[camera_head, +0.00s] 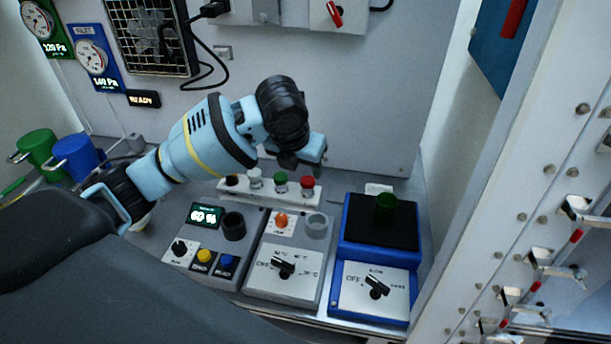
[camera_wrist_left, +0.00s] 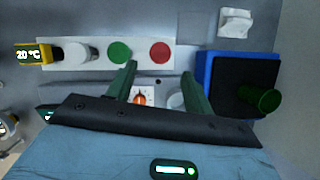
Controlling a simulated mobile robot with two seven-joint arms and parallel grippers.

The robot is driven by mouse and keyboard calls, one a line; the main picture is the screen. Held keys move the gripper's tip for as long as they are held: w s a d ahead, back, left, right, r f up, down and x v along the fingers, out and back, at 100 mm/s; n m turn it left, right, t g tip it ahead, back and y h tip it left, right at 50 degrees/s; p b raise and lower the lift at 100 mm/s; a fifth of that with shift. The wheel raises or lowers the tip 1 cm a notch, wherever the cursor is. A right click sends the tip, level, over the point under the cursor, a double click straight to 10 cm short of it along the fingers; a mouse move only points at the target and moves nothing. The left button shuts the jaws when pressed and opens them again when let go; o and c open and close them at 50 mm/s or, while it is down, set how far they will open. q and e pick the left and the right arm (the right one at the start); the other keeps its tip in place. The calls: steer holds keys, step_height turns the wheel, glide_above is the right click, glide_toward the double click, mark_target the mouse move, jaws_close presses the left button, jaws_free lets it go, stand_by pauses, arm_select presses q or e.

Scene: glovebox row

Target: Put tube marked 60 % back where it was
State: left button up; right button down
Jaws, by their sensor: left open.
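A dark green tube (camera_head: 385,207) stands on the blue shaker's black pad (camera_head: 365,230). No 60 % mark is readable on any tube. My right gripper is out of view.
A grey unit with a lit display (camera_head: 205,216) has a black well (camera_head: 234,226). Green (camera_head: 38,148) and blue (camera_head: 78,158) containers stand left. A white frame (camera_head: 510,170) bounds the right.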

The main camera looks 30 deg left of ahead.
arm_select(q)
steer(key=v, duration=0.3)
steer(key=shift+r, duration=0.15)
stand_by(0.5)
